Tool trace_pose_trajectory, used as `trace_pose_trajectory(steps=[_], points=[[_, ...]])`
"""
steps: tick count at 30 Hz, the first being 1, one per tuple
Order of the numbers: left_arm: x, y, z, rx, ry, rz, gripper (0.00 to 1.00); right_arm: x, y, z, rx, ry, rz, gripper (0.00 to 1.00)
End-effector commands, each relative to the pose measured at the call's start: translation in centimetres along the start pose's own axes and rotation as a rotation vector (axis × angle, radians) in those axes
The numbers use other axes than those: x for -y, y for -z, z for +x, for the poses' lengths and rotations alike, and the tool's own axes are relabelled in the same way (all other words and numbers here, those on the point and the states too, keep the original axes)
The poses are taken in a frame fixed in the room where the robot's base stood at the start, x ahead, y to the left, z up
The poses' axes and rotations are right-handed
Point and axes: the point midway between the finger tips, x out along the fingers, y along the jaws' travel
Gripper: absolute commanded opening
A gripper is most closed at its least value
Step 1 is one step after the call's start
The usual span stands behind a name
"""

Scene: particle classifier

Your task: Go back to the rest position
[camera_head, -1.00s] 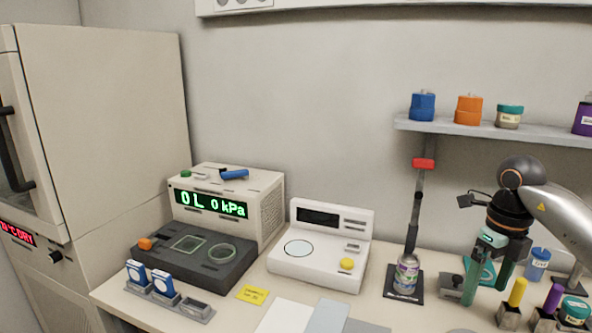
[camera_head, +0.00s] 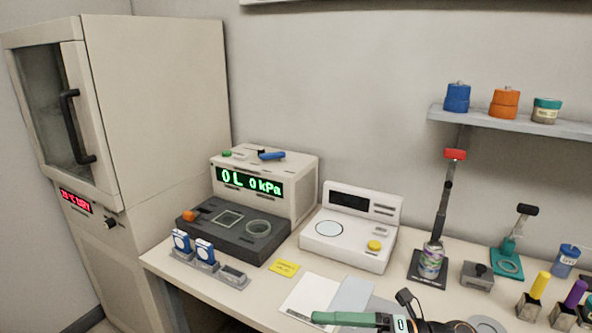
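I see nothing held in the visible part. My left gripper is out of view.
The bench (camera_head: 165,268) carries a pressure unit (camera_head: 305,180), a white scale (camera_head: 350,250), a stand with a can (camera_head: 432,262), a teal stand (camera_head: 508,264) and several coloured-handled tools at right. A shelf (camera_head: 500,121) holds jars. A drying oven (camera_head: 160,120) stands at left.

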Motion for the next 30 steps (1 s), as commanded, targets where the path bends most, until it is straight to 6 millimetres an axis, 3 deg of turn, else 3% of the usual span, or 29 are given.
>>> trace_pose_trajectory(steps=[2, 5, 8, 11, 14, 18, 21, 25, 30], points=[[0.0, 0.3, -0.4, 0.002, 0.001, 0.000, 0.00, -0.4, 0.0, 0.6, 0.136, -0.148, 0.164, 1.00], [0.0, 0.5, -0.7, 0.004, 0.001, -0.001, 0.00, 0.2, -0.9, -0.1, 0.334, -0.299, 0.385, 1.00], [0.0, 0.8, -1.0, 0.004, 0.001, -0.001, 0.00, 2.8, -1.5, -2.0, 0.548, -0.407, 0.630, 1.00], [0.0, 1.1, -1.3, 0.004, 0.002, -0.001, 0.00, 7.0, -0.9, -4.6, 0.768, -0.473, 0.896, 1.00], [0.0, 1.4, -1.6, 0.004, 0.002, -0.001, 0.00, 12.4, 1.7, -7.4, 0.989, -0.498, 1.175, 1.00], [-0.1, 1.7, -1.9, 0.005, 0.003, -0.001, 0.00, 19.2, 7.8, -10.4, 1.249, -0.474, 1.532, 1.00], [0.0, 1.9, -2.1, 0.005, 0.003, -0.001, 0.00, 22.1, 12.1, -11.6, 1.369, -0.440, 1.714, 1.00], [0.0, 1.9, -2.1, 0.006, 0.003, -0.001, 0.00, 24.0, 15.6, -12.3, 1.453, -0.407, 1.852, 1.00], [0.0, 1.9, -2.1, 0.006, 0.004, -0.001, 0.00, 24.6, 16.9, -12.5, 1.481, -0.392, 1.901, 1.00]])
